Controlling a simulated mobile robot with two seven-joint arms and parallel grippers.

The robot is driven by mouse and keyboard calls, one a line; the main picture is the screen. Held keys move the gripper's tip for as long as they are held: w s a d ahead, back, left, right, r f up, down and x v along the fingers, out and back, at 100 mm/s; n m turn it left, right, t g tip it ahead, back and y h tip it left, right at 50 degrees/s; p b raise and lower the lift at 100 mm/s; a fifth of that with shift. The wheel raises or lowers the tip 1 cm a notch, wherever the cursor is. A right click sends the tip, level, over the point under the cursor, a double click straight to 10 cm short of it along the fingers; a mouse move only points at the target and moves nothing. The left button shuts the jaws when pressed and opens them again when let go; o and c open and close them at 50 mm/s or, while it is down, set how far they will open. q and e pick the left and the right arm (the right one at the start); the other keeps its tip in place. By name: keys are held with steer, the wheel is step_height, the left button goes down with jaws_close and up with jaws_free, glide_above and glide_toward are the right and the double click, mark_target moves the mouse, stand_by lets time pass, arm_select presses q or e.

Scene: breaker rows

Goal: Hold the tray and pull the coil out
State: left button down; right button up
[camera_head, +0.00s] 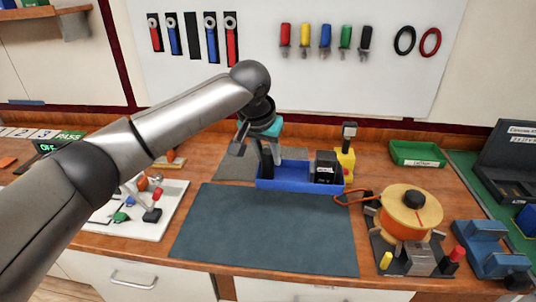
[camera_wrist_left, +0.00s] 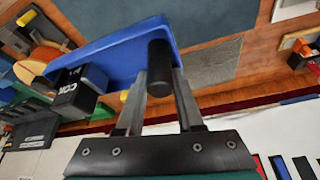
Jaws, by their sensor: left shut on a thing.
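The blue tray (camera_head: 300,185) lies behind the dark mat, and it also fills the upper middle of the left wrist view (camera_wrist_left: 122,48). The coil, a black block with white lettering (camera_head: 325,167), sits at the tray's right end; it shows at the left in the left wrist view (camera_wrist_left: 78,92). My left gripper (camera_head: 267,152) points down at the tray's left end. In the left wrist view its fingers (camera_wrist_left: 160,80) are closed around a black upright post at that end, which looks like the tray's handle. My right gripper is in neither view.
A yellow stand (camera_head: 345,163) is close behind the coil. An orange cable reel (camera_head: 406,212) is right of the bare dark mat (camera_head: 262,232). A green bin (camera_head: 417,153) stands at the back right, a white board with small parts (camera_head: 160,222) at the left.

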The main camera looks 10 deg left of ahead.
mark_target(268, 172)
arm_select(q)
steer(key=shift+f+b, duration=0.4)
steer(key=shift+f, duration=2.25)
steer(key=shift+d+f+b, duration=0.1)
steer(key=shift+f+b, duration=2)
steer(key=shift+f, duration=4.85)
steer(key=shift+f+p, duration=0.1)
steer(key=shift+p, duration=0.3)
steer(key=shift+f, duration=0.1)
steer(key=shift+f, duration=0.1)
steer(key=shift+s+f, duration=0.1)
